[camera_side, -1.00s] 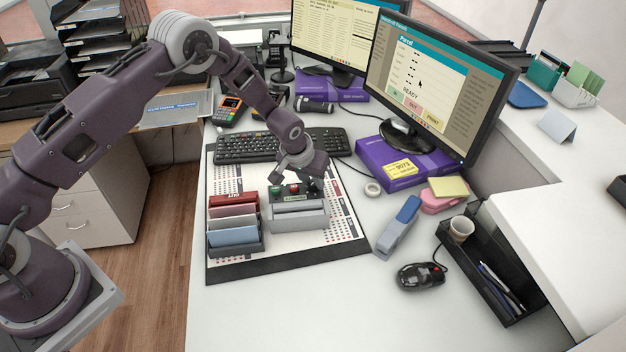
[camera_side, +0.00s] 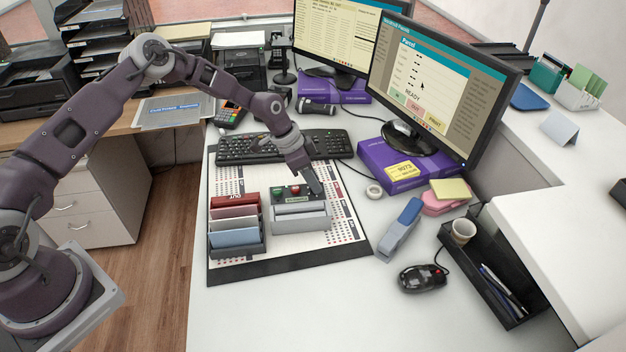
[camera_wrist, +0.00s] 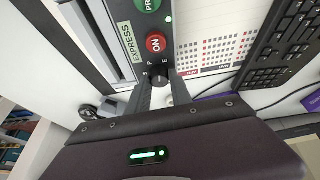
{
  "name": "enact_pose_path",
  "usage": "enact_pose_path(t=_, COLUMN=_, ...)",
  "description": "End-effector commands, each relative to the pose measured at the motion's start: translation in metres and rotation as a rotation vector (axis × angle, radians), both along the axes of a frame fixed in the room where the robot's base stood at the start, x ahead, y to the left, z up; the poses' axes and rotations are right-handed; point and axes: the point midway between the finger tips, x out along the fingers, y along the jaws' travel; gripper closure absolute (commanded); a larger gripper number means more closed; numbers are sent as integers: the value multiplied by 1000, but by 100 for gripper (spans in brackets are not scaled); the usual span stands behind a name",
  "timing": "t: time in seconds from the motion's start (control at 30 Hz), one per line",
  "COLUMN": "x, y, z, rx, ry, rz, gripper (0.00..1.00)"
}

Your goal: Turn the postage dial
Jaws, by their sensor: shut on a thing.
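The postage machine (camera_side: 300,222) is a grey box with a dark control panel on the desk mat. Its panel carries a green button (camera_side: 278,191) and a red button (camera_side: 296,190), marked ON in the wrist view (camera_wrist: 155,42). Beside them is a pale label reading EXPRESS (camera_wrist: 125,42). The small black dial (camera_wrist: 158,77) sits at the panel's end with letters around it. My gripper (camera_wrist: 160,86) is shut on the dial, one finger at each side. In the side view my gripper (camera_side: 316,188) is at the panel's right end and hides the dial.
A rack of red, white and blue folders (camera_side: 236,240) stands just left of the machine. A keyboard (camera_side: 285,148) lies behind it. A blue-grey stapler (camera_side: 400,228), tape roll (camera_side: 374,191) and mouse (camera_side: 422,277) lie to the right. The desk front is clear.

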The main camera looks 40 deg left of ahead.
Motion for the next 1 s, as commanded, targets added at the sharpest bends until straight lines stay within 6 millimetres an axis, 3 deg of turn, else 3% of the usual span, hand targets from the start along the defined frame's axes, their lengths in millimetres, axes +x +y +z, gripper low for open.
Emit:
enact_pose_path(t=0.5, x=2, y=2, z=-1, rx=2, ry=2, rz=-333, gripper=100)
enact_pose_path(t=1.0, x=1, y=2, z=-2, rx=2, ry=5, rz=-405, gripper=100)
